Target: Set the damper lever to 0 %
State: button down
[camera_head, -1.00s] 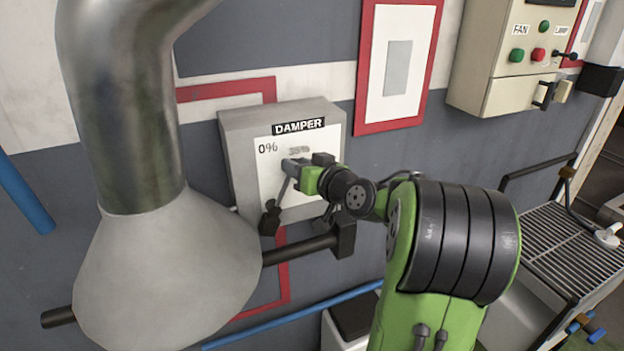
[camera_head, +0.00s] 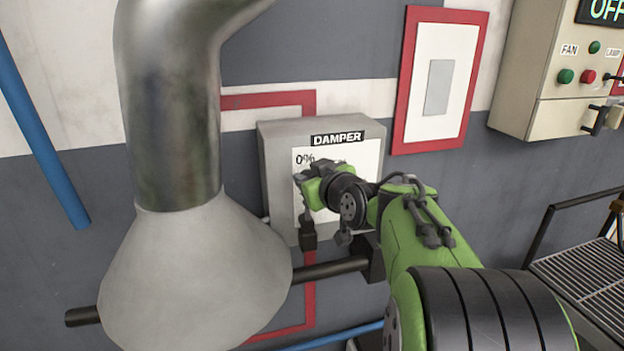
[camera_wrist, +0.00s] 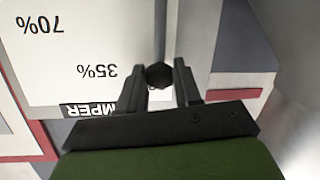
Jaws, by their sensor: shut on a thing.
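The damper box (camera_head: 278,150) is on the wall, with a white scale plate marked DAMPER. The 0% mark (camera_head: 304,159) shows just above my gripper (camera_head: 305,182). My gripper is at the plate's left side, shut on the damper lever. In the wrist view, upside down, the lever's dark knob (camera_wrist: 158,75) sits between the two fingers (camera_wrist: 157,85). The 0% mark is not visible in that view. In the head view my arm covers much of the plate and lever.
A metal duct with a wide hood (camera_head: 190,270) stands close left of the box. A dark horizontal pipe (camera_head: 330,268) runs below it. A red-framed panel (camera_head: 438,85) and a control box (camera_head: 540,90) with buttons are to the right.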

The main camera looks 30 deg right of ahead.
jog(key=shift+f, duration=0.1)
jog(key=c, duration=0.8)
grip_release()
jog(key=shift+a, duration=0.15)
jog(key=v, duration=1.5)
jog(key=shift+s, duration=0.3)
